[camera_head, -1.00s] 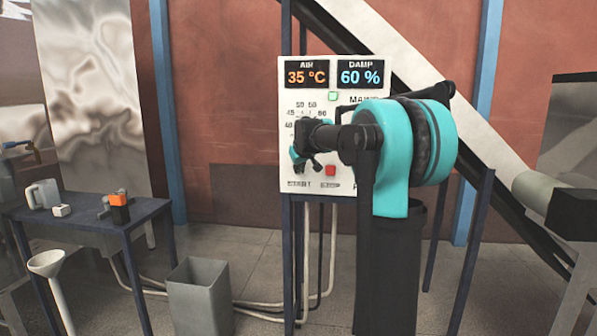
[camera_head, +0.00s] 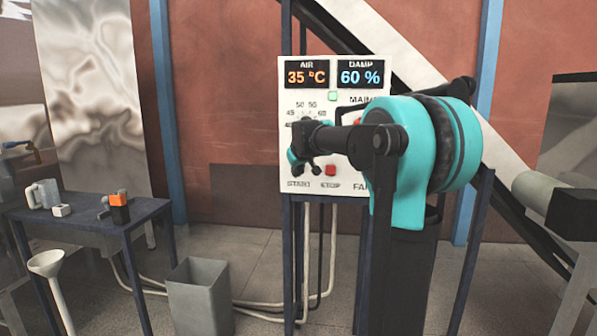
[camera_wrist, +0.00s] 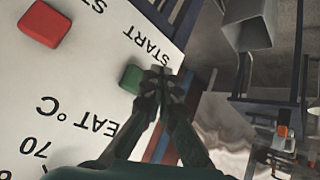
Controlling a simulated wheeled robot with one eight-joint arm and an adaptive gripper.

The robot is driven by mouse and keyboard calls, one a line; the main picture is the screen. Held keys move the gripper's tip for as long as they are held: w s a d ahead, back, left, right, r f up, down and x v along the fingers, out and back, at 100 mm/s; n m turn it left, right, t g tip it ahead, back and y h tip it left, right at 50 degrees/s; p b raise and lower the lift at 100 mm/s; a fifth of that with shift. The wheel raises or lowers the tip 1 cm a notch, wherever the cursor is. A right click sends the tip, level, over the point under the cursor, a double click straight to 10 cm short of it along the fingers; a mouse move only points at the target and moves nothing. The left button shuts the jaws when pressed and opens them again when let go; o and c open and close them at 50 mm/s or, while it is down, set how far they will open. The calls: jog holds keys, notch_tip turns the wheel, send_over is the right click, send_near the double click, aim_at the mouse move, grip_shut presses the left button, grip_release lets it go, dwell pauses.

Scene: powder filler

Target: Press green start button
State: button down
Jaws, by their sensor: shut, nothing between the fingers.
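The green start button (camera_wrist: 131,78) shows in the wrist view on the white panel (camera_wrist: 85,88), close to the word START. My gripper (camera_wrist: 161,76) is shut and empty. Its fingertips appear just right of the button in that view, near the panel's edge and partly over the button's edge. I cannot tell whether they touch it. In the head view my gripper (camera_head: 302,168) is in front of the panel's lower left, above the START label (camera_head: 298,184), and hides the green button.
A red button (camera_head: 331,170) sits on the panel, also seen in the wrist view (camera_wrist: 45,24). A small green light (camera_head: 333,97) is below the displays. A grey bin (camera_head: 199,298) stands on the floor. A table (camera_head: 85,231) with small items is at left.

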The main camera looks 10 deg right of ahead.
jog(key=shift+s+a, duration=0.25)
jog(key=shift+s, duration=0.55)
jog(key=shift+s+a, duration=0.25)
jog(key=shift+s, duration=0.5)
jog(key=s+d+f+m+g, duration=0.2)
jog(key=s+f, duration=1.4)
jog(key=s, duration=0.3)
jog(key=s+d+f+m+g, duration=0.1)
jog(key=s+d+f+g, duration=0.1)
jog(key=s+f, duration=1.5)
jog(key=s+g, duration=0.1)
jog(key=s, duration=0.2)
jog(key=shift+s+d+f+m, duration=0.15)
jog(key=shift+s+d+m, duration=0.1)
jog(key=shift+m, duration=0.15)
